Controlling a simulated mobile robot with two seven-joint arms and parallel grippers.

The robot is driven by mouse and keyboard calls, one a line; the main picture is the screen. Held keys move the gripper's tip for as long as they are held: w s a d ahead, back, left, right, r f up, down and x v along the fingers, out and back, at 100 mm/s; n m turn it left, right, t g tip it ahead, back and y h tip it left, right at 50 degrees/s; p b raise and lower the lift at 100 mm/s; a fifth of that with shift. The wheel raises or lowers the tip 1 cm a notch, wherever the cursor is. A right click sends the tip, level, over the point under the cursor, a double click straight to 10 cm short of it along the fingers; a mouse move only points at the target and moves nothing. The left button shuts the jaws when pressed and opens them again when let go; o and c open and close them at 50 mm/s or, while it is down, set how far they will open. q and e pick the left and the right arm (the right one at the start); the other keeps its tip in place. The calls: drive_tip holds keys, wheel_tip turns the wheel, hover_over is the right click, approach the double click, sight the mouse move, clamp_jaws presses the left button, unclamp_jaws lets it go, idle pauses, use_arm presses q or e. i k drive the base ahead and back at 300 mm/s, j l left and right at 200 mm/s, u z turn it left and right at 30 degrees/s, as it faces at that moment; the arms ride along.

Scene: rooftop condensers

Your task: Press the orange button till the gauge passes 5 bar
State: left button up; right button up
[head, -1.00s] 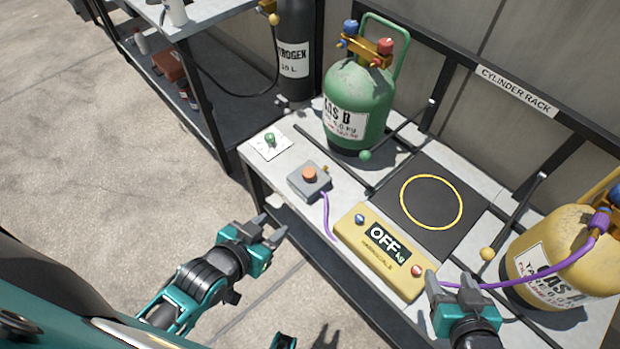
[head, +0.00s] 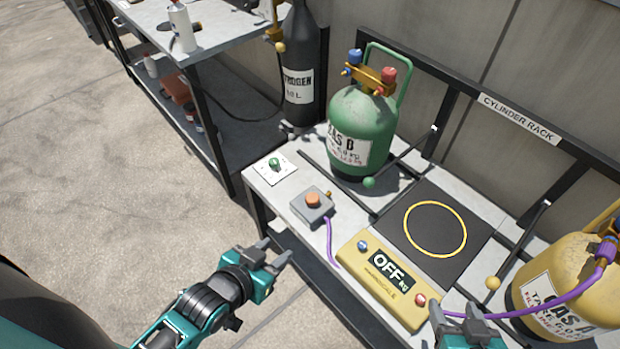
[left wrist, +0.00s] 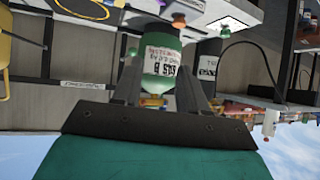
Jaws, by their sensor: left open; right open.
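The orange button (head: 313,199) sits on top of a small grey box (head: 311,208) near the front edge of the grey bench. A purple cable leaves the box. In the left wrist view, which is upside down, the orange button (left wrist: 178,19) shows near the top. My left gripper (head: 276,250) is open and empty, in front of the bench edge, apart from the button and to its lower left. My right gripper (head: 454,314) is open at the bottom, near the right end of the yellow scale. No pressure gauge dial can be made out.
The yellow scale (head: 383,291) reads OFF. A black plate with a yellow ring (head: 435,228) lies behind it. Green cylinder (head: 362,125), yellow cylinder (head: 560,290) and green knob (head: 274,163) stand around the button box. A dark nitrogen cylinder (head: 300,60) is at the back.

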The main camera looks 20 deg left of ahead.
sight(312, 199)
drive_tip(key=i+j, duration=0.1)
drive_tip(key=j, duration=0.35)
drive_tip(key=i+j, duration=0.1)
drive_tip(key=j, duration=0.75)
drive_tip(key=i+j, duration=0.15)
drive_tip(key=j, duration=0.25)
drive_tip(key=i+j, duration=0.1)
drive_tip(key=j, duration=0.35)
drive_tip(key=z, duration=2)
